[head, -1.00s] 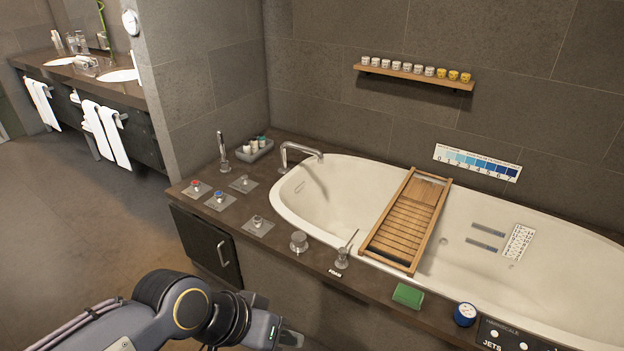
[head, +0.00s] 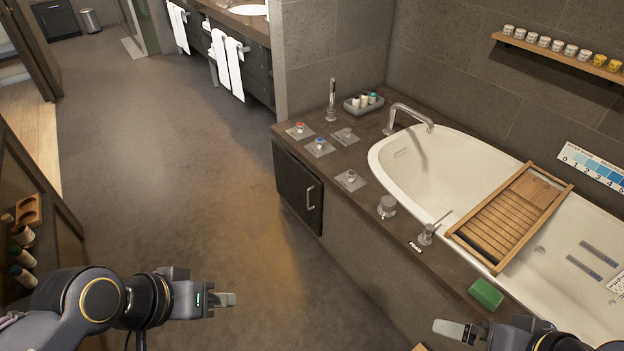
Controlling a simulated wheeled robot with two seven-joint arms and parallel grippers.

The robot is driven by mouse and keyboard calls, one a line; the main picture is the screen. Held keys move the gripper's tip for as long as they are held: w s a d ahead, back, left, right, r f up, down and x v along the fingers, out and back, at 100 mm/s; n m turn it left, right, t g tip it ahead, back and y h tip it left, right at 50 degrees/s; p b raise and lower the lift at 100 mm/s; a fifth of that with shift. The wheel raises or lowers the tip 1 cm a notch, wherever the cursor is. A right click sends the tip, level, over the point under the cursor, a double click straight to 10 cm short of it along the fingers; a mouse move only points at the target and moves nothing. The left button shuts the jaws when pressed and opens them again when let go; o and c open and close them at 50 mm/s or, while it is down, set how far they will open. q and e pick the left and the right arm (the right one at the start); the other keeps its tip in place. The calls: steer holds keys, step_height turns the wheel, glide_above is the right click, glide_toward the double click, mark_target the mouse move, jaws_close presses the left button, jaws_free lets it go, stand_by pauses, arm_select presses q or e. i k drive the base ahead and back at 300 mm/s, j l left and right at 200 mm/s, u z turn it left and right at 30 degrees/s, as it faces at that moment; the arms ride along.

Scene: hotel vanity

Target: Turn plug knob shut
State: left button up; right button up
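Several chrome controls stand on the dark tub deck. They are a red-marked knob (head: 300,127), a blue-marked knob (head: 320,143), a plain knob on a square plate (head: 345,135), another plain knob on a square plate (head: 351,177), a round knob (head: 387,206) and a lever (head: 428,235) near a label that seems to read FOAM. I cannot tell which is the plug knob; no label for it is readable. My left gripper (head: 225,299) is over the floor, away from the deck. My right gripper (head: 452,328) is in front of the tub's side. Neither touches a control, and finger gaps are unclear.
The white bathtub (head: 400,165) has a wooden rack (head: 512,215) across it. A green block (head: 486,293) sits on the deck's front edge. A dark cabinet door (head: 298,190) is under the deck. A shelf with bottles stands at left. The floor (head: 170,170) between is open.

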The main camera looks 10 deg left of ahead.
mark_target(351, 174)
steer(key=j, duration=0.35)
steer(key=i+j, duration=0.35)
steer(key=i+j+u, duration=0.1)
steer(key=i+j, duration=0.25)
steer(key=j, duration=0.25)
steer(key=i+l, duration=0.1)
steer(key=i, duration=0.3)
steer(key=i+l, duration=0.15)
steer(key=i, duration=0.25)
steer(key=i+l, duration=0.1)
steer(key=i, duration=0.3)
steer(key=u, duration=0.05)
